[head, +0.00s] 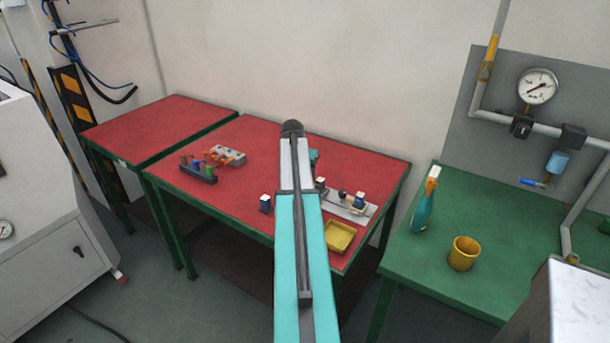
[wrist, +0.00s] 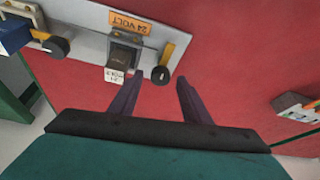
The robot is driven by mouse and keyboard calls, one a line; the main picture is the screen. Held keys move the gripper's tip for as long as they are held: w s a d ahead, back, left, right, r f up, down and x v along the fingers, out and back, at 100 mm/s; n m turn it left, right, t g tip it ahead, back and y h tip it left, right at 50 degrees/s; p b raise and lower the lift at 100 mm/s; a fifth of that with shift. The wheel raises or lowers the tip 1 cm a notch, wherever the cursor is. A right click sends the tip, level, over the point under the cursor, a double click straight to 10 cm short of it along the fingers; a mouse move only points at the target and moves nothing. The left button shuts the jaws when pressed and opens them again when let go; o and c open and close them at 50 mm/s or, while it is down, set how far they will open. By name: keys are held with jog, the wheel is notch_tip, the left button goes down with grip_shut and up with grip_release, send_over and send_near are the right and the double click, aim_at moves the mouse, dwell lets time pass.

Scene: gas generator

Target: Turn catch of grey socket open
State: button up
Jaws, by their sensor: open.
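In the wrist view the grey socket (wrist: 124,52) is mounted on a light grey plate (wrist: 84,30) beside an orange "24 VOLT" label. A white tag is at its lower end. Its catch, a yellow lever with a black round knob (wrist: 160,75), stands at the socket's right side. My gripper (wrist: 160,80) is open, its two dark fingers apart. In this view the knob shows between the fingertips and a little beyond them; I cannot tell if they touch. In the head view my arm hides most of the gripper, and the plate (head: 347,210) lies right of the arm.
A blue socket (wrist: 12,35) with its own yellow lever and black knob is on the plate's left. A yellow tray (head: 340,237) and a small blue block (head: 265,204) are on the red table (head: 240,190). A rack with coloured pieces (head: 198,170) stands farther left.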

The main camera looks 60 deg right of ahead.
jog(key=w+b+v, duration=0.1)
jog(key=b+v, duration=0.1)
jog(key=v, duration=1.1)
jog(key=shift+s+r, duration=0.3)
jog(key=shift+s, duration=0.2)
